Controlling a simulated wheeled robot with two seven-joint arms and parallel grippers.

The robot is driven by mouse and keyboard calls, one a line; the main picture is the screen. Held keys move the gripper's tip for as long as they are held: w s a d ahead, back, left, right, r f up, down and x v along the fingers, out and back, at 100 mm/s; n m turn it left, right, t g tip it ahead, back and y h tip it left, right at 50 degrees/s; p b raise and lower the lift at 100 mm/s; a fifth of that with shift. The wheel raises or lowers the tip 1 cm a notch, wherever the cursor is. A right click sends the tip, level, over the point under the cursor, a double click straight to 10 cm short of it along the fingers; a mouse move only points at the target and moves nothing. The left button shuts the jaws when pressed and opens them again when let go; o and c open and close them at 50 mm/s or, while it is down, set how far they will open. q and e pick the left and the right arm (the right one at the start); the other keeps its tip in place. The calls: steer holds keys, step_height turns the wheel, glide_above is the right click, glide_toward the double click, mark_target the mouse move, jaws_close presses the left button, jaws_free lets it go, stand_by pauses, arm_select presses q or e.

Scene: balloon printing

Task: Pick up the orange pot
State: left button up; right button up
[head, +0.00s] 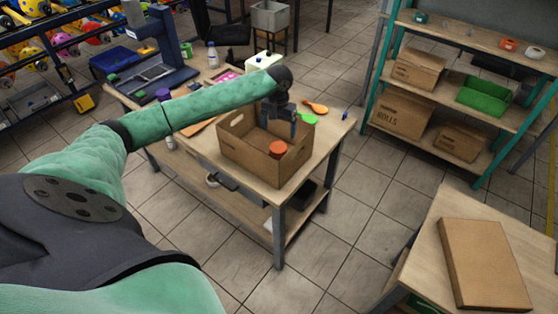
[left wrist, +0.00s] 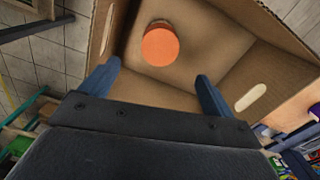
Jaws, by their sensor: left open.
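The orange pot (head: 278,149) is a small round orange-topped container inside an open cardboard box (head: 233,151) on the wooden table. In the left wrist view the pot (left wrist: 160,46) stands on the box floor, beyond my fingertips and between their lines. My left gripper (head: 281,126) reaches into the box from above, its fingers pointing down. In the left wrist view my left gripper (left wrist: 158,75) is open with nothing between its fingers, and the pot is apart from them. My right gripper is not in view.
A green balloon-shaped item (head: 308,118) and an orange one (head: 316,107) lie behind the box. The box walls rise around the pot. A flat cardboard box (head: 485,265) lies on another table at right. Shelves (head: 463,80) stand at the back right.

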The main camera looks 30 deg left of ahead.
mark_target(278, 147)
arm_select(q)
step_height(278, 147, down, 5)
steer(key=b, duration=0.4)
steer(key=shift+s+r, duration=0.1)
steer(key=shift+s, duration=0.05)
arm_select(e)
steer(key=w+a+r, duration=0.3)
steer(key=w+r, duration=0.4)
arm_select(q)
steer(key=shift+f+p, duration=0.5)
steer(key=shift+f, duration=0.8)
step_height(278, 147, down, 4)
steer(key=shift+s+d+r+p, duration=0.1)
steer(key=shift+s+r+p, duration=0.05)
steer(key=shift+p, duration=1)
steer(key=shift+f, duration=0.8)
steer(key=c, duration=1.2)
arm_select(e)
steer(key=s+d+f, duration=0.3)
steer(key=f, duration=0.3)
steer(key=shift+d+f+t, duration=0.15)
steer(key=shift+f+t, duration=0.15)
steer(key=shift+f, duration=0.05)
arm_select(q)
steer(key=shift+r, duration=0.1)
